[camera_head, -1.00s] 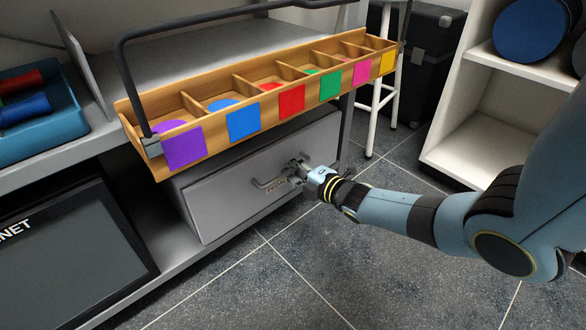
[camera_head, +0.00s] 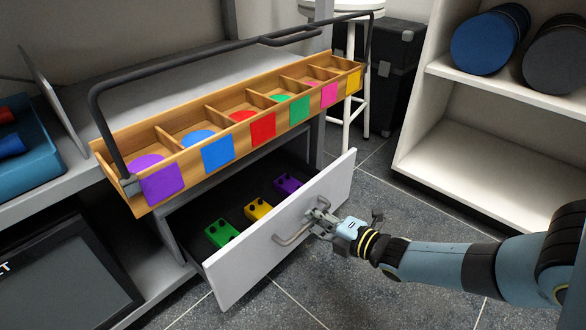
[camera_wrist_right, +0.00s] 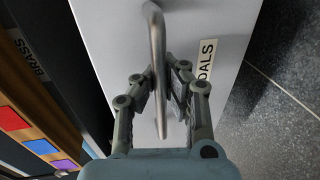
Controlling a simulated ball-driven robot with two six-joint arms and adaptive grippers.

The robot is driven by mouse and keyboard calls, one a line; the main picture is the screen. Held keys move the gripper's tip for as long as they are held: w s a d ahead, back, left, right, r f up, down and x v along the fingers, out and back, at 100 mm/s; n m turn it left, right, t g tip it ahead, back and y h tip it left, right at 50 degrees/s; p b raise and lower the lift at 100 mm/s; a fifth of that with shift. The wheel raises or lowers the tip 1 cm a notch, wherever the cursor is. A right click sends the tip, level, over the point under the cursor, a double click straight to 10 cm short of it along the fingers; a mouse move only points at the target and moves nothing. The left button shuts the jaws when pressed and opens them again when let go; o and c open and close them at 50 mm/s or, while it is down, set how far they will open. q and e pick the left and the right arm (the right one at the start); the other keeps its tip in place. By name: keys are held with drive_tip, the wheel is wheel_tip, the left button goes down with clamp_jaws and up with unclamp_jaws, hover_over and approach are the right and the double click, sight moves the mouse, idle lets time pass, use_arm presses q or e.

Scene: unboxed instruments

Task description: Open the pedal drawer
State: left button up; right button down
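The pedal drawer (camera_head: 290,245) stands pulled out below the wooden bin tray, its pale front tilted across the view. Inside lie a green pedal (camera_head: 221,233), a yellow pedal (camera_head: 258,209) and a purple pedal (camera_head: 288,184). The grey bar handle (camera_head: 291,238) is on the drawer front. My right gripper (camera_head: 314,213) is at the right end of this handle. In the right wrist view my right gripper (camera_wrist_right: 160,72) has its fingers on both sides of the handle (camera_wrist_right: 157,45), closed on it. A label (camera_wrist_right: 207,60) ending in "DALS" is beside it. My left gripper is out of view.
The wooden tray (camera_head: 152,205) with colored squares and a dark rail hang above the drawer. A white shelf (camera_head: 480,140) with round cases stands at right. A white stool (camera_head: 350,90) and black case (camera_head: 395,60) are behind. Floor in front of the drawer is free.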

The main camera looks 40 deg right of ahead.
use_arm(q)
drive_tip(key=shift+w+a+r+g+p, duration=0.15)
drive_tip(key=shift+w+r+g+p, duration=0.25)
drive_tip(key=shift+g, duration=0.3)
use_arm(e)
drive_tip(key=f+v, duration=0.2)
drive_tip(key=v, duration=0.7)
drive_tip(key=shift+s+d, duration=0.15)
drive_tip(key=shift+s, duration=0.35)
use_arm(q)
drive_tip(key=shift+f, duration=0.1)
use_arm(e)
drive_tip(key=c, duration=2)
unclamp_jaws()
drive_tip(key=shift+r, duration=0.15)
drive_tip(key=o, duration=0.6)
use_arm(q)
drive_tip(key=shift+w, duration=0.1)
use_arm(e)
drive_tip(key=shift+o, duration=0.2)
drive_tip(key=v, duration=1.2)
drive_tip(key=shift+d, duration=0.1)
